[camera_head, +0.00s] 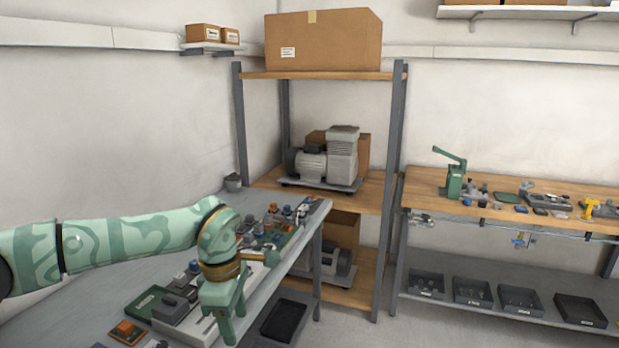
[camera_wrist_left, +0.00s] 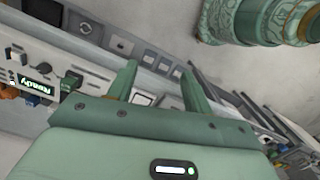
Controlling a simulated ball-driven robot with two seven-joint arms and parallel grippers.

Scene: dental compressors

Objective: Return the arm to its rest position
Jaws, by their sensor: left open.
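My left arm (camera_head: 140,236) comes in from the left in the head view, stretched over the grey side bench (camera_head: 75,297). Its gripper (camera_head: 232,328) points down near the bench's right edge. In the left wrist view the two green fingers (camera_wrist_left: 158,92) stand apart with nothing between them. Bench equipment shows beyond the fingers there; I cannot tell how far below them it is. My right gripper is in neither view.
Several small parts and devices lie on the side bench, around and behind my gripper. A shelf rack (camera_head: 393,150) holding a compressor (camera_head: 325,162) stands behind. A wooden workbench (camera_head: 425,189) with a green press (camera_head: 455,178) is at right. Floor shows at lower middle (camera_head: 365,333).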

